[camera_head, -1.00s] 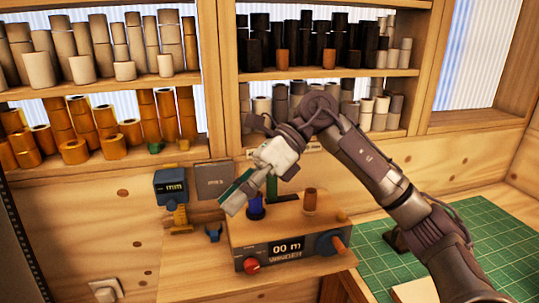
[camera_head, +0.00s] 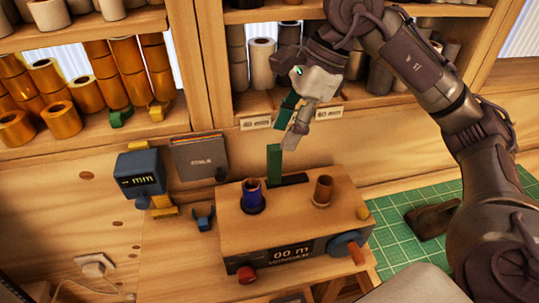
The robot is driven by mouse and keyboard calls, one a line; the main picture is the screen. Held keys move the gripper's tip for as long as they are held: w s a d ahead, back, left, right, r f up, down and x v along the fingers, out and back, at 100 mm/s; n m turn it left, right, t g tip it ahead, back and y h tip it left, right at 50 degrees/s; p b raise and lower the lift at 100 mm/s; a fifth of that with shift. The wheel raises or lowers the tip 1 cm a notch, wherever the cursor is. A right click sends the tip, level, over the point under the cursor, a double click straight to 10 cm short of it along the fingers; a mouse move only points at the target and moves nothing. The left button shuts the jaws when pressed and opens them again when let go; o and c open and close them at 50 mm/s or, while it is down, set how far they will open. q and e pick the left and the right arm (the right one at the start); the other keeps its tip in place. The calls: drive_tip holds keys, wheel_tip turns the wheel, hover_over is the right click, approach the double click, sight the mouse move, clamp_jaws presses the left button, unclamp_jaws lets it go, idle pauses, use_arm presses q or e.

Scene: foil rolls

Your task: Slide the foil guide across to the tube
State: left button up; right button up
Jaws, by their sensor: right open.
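The foil guide (camera_head: 274,164) is a green upright piece in a dark slot (camera_head: 293,180) at the back of a wooden winder box (camera_head: 290,223). It stands near the slot's left end, behind the blue holder (camera_head: 251,201) with a brown core. A brown tube (camera_head: 323,190) stands upright on the box to the right of the guide. My right gripper (camera_head: 291,122) is open and empty, above and slightly right of the guide, apart from it. My left gripper is not in view.
The box front has a display (camera_head: 291,254), a red knob (camera_head: 246,273) and a blue crank (camera_head: 346,248). A blue measuring device (camera_head: 140,176) hangs at left. Shelves of rolls stand behind. A green cutting mat (camera_head: 395,250) lies at right with a dark object on it.

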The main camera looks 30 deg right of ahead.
sight(268, 164)
drive_tip(key=p+x, duration=0.1)
drive_tip(key=x, duration=0.6)
drive_tip(key=shift+w+f, duration=0.2)
drive_tip(key=shift+f, duration=0.05)
drive_tip(key=shift+a+f, duration=0.2)
drive_tip(key=shift+f, duration=0.15)
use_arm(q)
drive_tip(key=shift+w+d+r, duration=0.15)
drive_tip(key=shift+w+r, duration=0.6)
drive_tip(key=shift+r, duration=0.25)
use_arm(e)
drive_tip(key=shift+w+f, duration=0.1)
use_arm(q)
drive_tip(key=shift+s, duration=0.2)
use_arm(e)
clamp_jaws()
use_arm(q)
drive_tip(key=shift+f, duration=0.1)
